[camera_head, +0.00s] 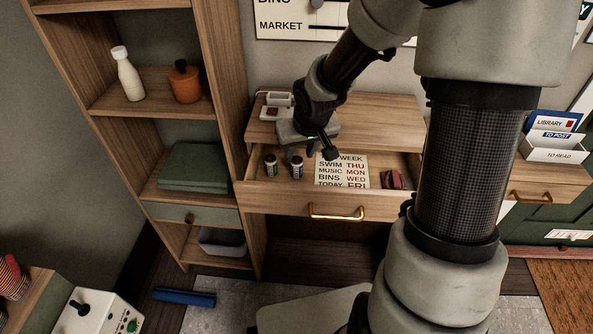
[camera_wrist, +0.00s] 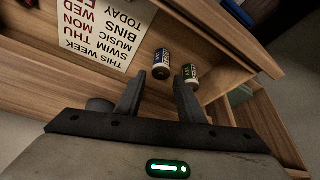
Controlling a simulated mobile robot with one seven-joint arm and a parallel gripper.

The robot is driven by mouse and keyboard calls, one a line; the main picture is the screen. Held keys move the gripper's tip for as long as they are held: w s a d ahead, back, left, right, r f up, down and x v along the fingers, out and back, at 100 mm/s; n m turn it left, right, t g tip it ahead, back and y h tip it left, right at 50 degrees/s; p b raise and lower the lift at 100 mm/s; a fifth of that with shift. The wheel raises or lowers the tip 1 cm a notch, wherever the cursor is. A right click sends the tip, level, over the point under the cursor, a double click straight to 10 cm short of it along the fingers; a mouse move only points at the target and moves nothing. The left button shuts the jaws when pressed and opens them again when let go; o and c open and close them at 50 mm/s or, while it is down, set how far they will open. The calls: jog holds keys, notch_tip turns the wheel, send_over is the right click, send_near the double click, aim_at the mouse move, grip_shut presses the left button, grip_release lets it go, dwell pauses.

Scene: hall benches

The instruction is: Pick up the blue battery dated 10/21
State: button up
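A blue-banded battery (camera_head: 297,167) stands in the open drawer (camera_head: 290,204), right of a green-banded battery (camera_head: 271,165). In the wrist view the blue battery (camera_wrist: 162,62) is just beyond the fingertips, near the middle of the gap, and the green battery (camera_wrist: 190,74) is to its right, beyond the right finger. The print on both is too small to read, so I cannot confirm the date. My gripper (camera_wrist: 159,82) is open and empty. In the head view my gripper (camera_head: 309,155) is above the back of the drawer, close to the blue battery.
A printed week card (camera_head: 343,171) and a dark red item (camera_head: 391,179) lie in the drawer to the right. The desk top (camera_head: 375,133) is behind and above. A tall shelf (camera_head: 225,80) stands close on the left. The drawer walls surround the batteries.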

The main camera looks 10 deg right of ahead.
aim_at(297, 159)
jog(key=b+x, duration=0.2)
jog(key=x, duration=0.2)
jog(key=shift+a, duration=0.1)
jog(key=shift+w+f, duration=0.25)
jog(key=shift+f, duration=0.25)
jog(key=c, duration=0.9)
jog(key=shift+r, duration=0.15)
